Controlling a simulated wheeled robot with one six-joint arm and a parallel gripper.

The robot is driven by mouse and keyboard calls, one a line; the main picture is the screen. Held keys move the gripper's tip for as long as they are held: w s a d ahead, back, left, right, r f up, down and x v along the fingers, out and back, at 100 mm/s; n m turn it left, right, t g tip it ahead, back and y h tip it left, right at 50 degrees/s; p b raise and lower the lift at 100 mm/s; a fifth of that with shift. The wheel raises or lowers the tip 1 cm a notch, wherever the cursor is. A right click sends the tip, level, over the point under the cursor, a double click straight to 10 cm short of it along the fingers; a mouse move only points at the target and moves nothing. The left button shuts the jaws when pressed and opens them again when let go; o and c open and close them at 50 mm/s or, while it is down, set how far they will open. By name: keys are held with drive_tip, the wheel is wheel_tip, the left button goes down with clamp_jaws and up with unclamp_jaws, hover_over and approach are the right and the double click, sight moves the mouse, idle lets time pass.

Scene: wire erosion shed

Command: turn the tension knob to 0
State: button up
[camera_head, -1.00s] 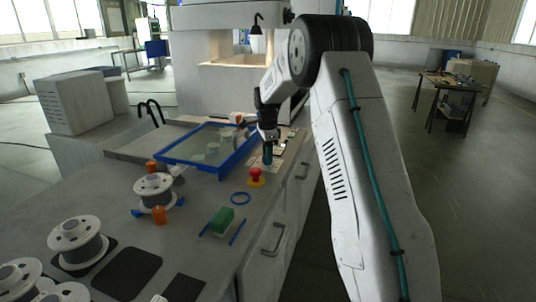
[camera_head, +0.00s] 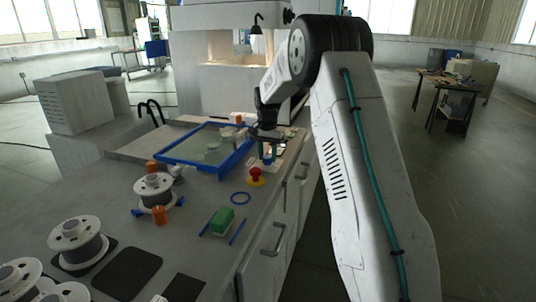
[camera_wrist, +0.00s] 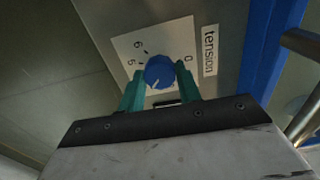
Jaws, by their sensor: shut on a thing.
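The blue tension knob (camera_wrist: 159,72) sits on a white dial plate (camera_wrist: 122,43) in the wrist view. The plate shows printed numbers, with a 0 to the knob's right and a 5 to its left. A label reading "tension" (camera_wrist: 210,50) is beside the plate. A small pale mark on the knob's lower edge faces my gripper's palm, away from the 0. My gripper (camera_wrist: 160,76) has its teal fingers on either side of the knob, shut on it. In the head view my gripper (camera_head: 267,157) reaches down at the bench's right edge, and the knob is mostly hidden there.
A red emergency button (camera_head: 256,174) stands close in front of my gripper. A blue-framed panel (camera_head: 190,166) lies to the left.

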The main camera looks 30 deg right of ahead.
drive_tip(key=n, duration=0.7)
drive_tip(key=shift+w+r, duration=0.15)
drive_tip(key=shift+w, duration=0.05)
drive_tip(key=n, duration=0.6)
drive_tip(key=shift+n, duration=0.4)
drive_tip(key=n, duration=1.3)
drive_tip(key=shift+n, duration=0.3)
drive_tip(key=shift+d, duration=0.1)
drive_tip(key=o, duration=0.8)
drive_tip(key=shift+c, duration=0.2)
drive_tip(key=shift+o, duration=1.2)
drive_tip(key=shift+s, duration=0.1)
